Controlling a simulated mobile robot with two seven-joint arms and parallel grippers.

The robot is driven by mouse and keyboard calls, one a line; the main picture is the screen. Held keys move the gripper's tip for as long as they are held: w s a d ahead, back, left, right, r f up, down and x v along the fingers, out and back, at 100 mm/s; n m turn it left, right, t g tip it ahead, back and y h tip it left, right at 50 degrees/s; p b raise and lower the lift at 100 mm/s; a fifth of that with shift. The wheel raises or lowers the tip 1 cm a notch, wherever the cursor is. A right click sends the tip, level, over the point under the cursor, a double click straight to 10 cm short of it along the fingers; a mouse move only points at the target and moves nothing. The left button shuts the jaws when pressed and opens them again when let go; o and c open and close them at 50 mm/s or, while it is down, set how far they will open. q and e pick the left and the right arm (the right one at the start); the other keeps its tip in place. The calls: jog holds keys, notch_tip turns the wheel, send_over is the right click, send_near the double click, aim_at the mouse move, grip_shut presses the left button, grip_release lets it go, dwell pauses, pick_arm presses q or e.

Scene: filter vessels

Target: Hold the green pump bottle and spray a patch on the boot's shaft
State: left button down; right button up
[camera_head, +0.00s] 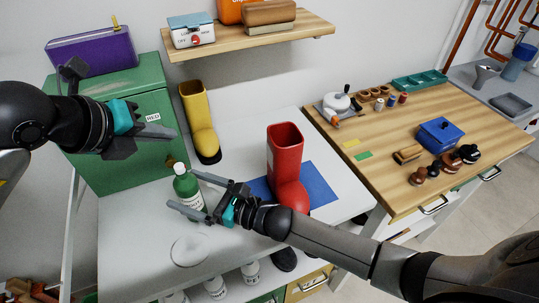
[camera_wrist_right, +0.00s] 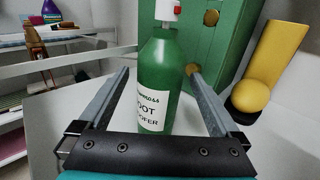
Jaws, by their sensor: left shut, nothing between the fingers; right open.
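The green pump bottle (camera_head: 188,190) stands upright on the white table, with a white label and a white and red pump head. My right gripper (camera_head: 181,189) is open, with its fingers on either side of the bottle. In the right wrist view the bottle (camera_wrist_right: 158,85) stands between the two open fingers (camera_wrist_right: 158,78), with gaps visible beside it. A red boot (camera_head: 285,150) stands on a blue mat (camera_head: 322,184), right of the bottle, its shaft upright. My left gripper (camera_head: 174,133) is shut and empty, above the table in front of the green cabinet.
A yellow boot (camera_head: 198,115) stands behind the bottle, beside the green cabinet (camera_head: 110,170). A wooden counter (camera_head: 400,190) with a blue box (camera_head: 440,134) is at right. A shelf (camera_head: 250,37) hangs above.

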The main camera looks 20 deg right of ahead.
jog(key=v, duration=1.1)
jog(key=shift+s, duration=0.1)
